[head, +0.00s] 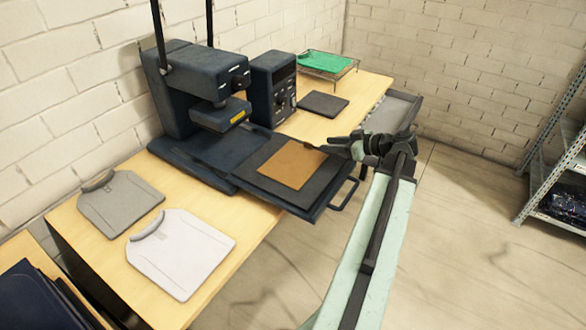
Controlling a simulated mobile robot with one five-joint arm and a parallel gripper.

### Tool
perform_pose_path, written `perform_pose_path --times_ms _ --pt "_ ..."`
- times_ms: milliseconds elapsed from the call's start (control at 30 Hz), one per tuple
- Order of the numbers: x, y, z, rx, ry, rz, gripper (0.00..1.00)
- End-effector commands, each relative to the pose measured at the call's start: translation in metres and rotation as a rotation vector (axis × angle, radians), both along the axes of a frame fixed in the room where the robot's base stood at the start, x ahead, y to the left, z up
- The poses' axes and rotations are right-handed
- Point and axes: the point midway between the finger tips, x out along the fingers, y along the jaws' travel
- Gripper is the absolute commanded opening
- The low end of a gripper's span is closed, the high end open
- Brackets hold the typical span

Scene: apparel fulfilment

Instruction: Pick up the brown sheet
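The brown sheet (291,165) lies flat on the dark pulled-out platen (262,187) of the heat press, in the middle of the head view. My gripper (313,146) reaches in from the right. Its tips are at the sheet's upper right corner, over or touching it; I cannot tell which. The fingers are small and dark, and I cannot tell whether they are open or shut. The arm hides nothing of the sheet except perhaps that corner.
The heat press (185,85) and its control box (272,88) stand behind the platen. A handle (344,194) juts over the table edge. Grey (121,202) and white (180,252) folded shirts lie at left. A green sheet on a wire rack (326,64) and a dark pad (323,104) are behind.

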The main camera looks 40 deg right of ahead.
Motion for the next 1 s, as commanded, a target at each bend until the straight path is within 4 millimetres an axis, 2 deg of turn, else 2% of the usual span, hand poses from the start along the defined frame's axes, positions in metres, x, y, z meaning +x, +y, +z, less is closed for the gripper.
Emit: perform_pose_path --times_ms 267,467,600,733,933,967,1000 --pt "0.022 0.005 -0.012 0.001 0.002 0.001 0.32" --pt "0.031 0.006 -0.017 0.001 0.002 0.001 0.32" --pt "0.051 0.006 -0.031 0.000 0.003 0.003 0.32" --pt "0.069 0.011 -0.036 0.001 0.003 0.001 0.32" --pt "0.070 0.011 -0.034 0.001 0.003 -0.001 0.32" --pt "0.070 0.011 -0.034 0.001 0.003 -0.001 0.26" --pt "0.070 0.011 -0.034 0.001 0.003 -0.001 0.15"
